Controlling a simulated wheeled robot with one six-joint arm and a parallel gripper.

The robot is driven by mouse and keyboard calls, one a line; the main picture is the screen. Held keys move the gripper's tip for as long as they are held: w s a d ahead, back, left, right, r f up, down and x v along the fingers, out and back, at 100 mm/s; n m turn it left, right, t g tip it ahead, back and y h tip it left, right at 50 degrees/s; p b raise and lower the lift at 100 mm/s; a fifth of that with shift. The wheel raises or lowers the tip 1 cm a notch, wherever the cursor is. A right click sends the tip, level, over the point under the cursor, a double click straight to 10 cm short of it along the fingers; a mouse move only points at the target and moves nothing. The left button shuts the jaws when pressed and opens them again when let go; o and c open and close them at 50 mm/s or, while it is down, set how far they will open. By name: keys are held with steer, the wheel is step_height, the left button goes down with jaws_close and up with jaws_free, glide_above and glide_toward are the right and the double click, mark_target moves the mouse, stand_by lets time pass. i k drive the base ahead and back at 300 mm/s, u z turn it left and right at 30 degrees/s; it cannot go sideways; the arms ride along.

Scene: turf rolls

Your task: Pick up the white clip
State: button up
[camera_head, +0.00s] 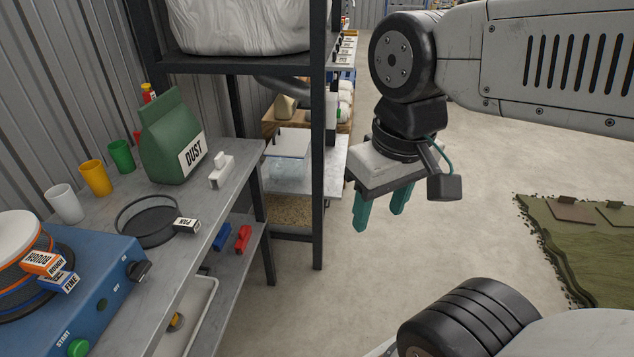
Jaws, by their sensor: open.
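The white clip (221,171) lies on the grey bench top near its right edge, beside the green DUST bag. My gripper (380,218) has two teal fingers that point down. They are apart with nothing between them. My gripper hangs over open floor to the right of the bench, well away from the white clip. Nothing hides the clip.
The DUST bag (172,140), a black sieve ring (147,222) with a PAN tag, cups and a blue machine (85,290) crowd the bench. A blue clip (222,237) and a red clip (243,239) lie on the lower shelf. A dark rack post (318,150) stands between bench and gripper.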

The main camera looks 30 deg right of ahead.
mark_target(225, 164)
steer(key=z, duration=1.1)
steer(key=i, duration=0.75)
steer(key=u, duration=2.15)
